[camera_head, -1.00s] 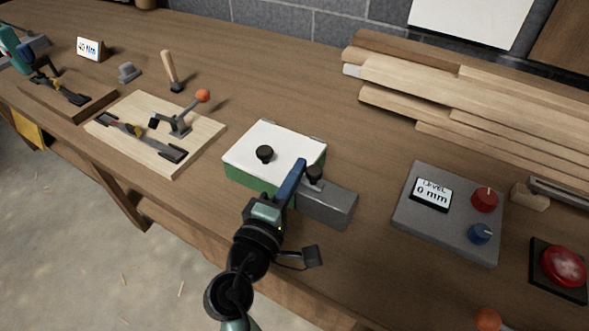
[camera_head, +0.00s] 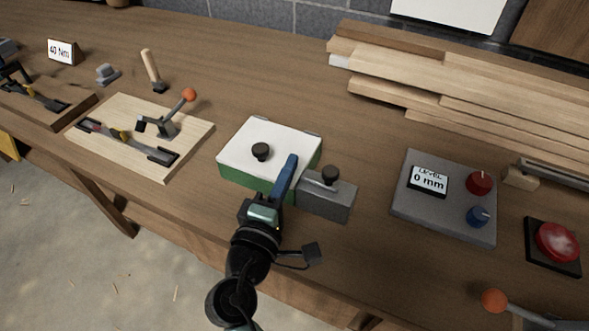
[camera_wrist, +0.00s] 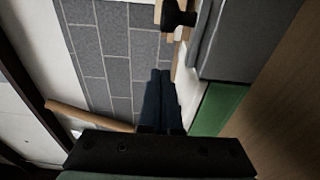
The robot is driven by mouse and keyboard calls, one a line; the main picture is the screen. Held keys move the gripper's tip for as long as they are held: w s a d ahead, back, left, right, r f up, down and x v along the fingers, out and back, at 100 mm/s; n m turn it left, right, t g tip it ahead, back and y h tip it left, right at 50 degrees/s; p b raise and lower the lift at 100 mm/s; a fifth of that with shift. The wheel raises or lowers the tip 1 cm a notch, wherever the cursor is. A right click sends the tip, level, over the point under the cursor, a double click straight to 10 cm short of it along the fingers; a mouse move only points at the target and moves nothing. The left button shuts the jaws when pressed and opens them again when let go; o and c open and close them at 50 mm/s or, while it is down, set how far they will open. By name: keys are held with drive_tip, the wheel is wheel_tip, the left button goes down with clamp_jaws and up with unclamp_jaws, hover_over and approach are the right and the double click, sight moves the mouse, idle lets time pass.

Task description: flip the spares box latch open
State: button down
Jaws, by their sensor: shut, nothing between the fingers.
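A green box with a white lid (camera_head: 262,135) and black knob stands at the bench's front; I take it for the spares box. I cannot make out a latch; my gripper hides part of its front right side. A grey block (camera_head: 325,202) with a black knob (camera_head: 330,175) on top stands against or close to its right end. My gripper (camera_head: 291,160) is shut and empty, its blue fingers before the lid's front right edge; contact is unclear. In the wrist view the fingers (camera_wrist: 161,78) point up, beside the green wall (camera_wrist: 215,110) and grey block (camera_wrist: 240,40).
A wooden board with an orange-tipped lever clamp (camera_head: 110,150) lies to the left. A grey panel reading 0 mm (camera_head: 405,205) and a red button (camera_head: 556,242) are to the right. Stacked planks (camera_head: 440,85) lie behind. The bench behind the green box is clear.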

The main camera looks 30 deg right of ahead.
drive_tip(key=v, duration=0.8)
drive_tip(key=shift+s+b, duration=0.45)
drive_tip(key=shift+s, duration=0.05)
